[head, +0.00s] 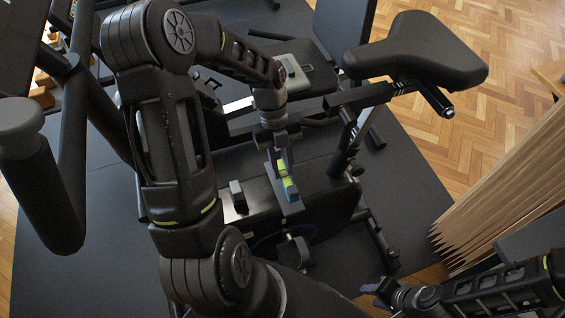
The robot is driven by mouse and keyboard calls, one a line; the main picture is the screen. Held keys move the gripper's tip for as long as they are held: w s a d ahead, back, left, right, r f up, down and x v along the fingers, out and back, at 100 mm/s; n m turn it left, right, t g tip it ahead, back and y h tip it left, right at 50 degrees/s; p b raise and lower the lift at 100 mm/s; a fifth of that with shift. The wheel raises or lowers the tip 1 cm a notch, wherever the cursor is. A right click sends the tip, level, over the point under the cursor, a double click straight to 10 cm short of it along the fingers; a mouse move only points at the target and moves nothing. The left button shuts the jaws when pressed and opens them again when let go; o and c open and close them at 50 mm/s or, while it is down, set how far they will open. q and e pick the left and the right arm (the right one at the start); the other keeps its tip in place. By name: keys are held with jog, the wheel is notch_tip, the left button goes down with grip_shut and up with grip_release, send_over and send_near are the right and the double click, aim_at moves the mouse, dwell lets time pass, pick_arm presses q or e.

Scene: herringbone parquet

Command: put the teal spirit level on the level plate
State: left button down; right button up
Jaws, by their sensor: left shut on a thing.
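My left gripper (279,160) points down over the middle of the exercise bike. It is shut on the teal spirit level (287,182), a small piece with bright yellow-green parts, partly hidden by the fingers. A grey bar-like part (293,207) shows just below the spirit level; I cannot tell whether they touch. I cannot identify the level plate with certainty. My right gripper (378,290) is low at the bottom right, dark and partly seen, away from the spirit level; its finger opening is unclear.
The black bike saddle (420,55) stands up at the upper right. Bike frame bars and pedals surround the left gripper. A dark mat (410,190) lies on the herringbone parquet (455,120). A slatted wooden piece (500,190) stands at the right.

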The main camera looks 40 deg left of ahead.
aim_at(282, 168)
pick_arm(q)
jog(key=shift+f+b, duration=1)
jog(key=shift+f, duration=0.95)
jog(key=shift+f, duration=0.3)
jog(key=c, duration=1.1)
grip_release()
jog(key=shift+o, duration=0.4)
jog(key=shift+o, duration=1.3)
jog(key=shift+r, duration=0.1)
notch_tip(282, 168, up, 10)
jog(key=p, duration=0.7)
jog(key=shift+p, duration=0.35)
